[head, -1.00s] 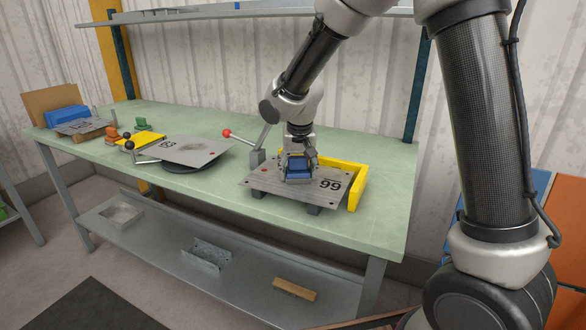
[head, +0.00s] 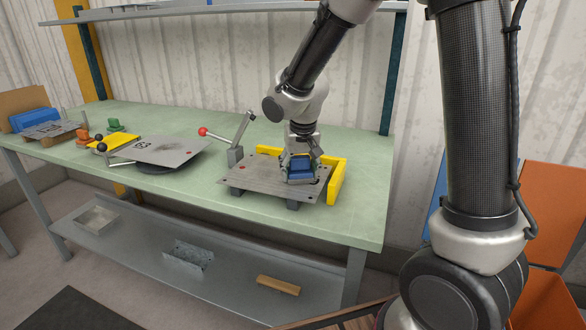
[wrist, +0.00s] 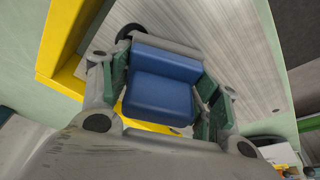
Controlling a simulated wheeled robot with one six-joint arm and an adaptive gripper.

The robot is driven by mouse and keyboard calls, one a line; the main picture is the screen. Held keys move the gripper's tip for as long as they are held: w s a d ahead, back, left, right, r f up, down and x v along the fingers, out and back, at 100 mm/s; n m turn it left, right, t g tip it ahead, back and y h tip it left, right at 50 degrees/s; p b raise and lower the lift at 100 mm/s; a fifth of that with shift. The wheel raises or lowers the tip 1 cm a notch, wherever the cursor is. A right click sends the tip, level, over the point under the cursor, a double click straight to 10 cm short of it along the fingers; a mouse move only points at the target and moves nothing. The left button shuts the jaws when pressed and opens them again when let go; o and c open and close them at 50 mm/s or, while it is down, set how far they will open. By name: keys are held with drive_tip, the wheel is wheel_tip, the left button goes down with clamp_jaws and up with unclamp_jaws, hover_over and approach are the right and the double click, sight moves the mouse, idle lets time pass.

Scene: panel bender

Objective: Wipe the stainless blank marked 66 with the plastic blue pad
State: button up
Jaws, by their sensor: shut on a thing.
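The stainless blank (head: 255,178) is a grey plate on dark supports at the right of the bench. Its number, readable as 66 earlier, is now hidden behind my gripper and the pad. My gripper (head: 300,160) is shut on the blue pad (head: 301,170), over the right part of the blank. The pad looks down on the plate, but I cannot see the contact face. In the wrist view, the blue pad (wrist: 162,85) sits between the green-lined fingers of my gripper (wrist: 165,100), with the brushed blank (wrist: 235,50) beyond it.
A yellow angled stop (head: 338,183) borders the blank's back and right. A lever clamp with a red knob (head: 203,131) stands at its back left. Another marked plate (head: 168,151) lies on a dark round base further left. Bare green bench top (head: 205,185) lies between.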

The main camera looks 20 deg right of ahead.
sight(300, 155)
drive_tip(key=shift+r, duration=0.15)
drive_tip(key=shift+r, duration=2.9)
drive_tip(key=shift+r, duration=0.1)
drive_tip(key=shift+r, duration=1.4)
drive_tip(key=shift+d, duration=0.1)
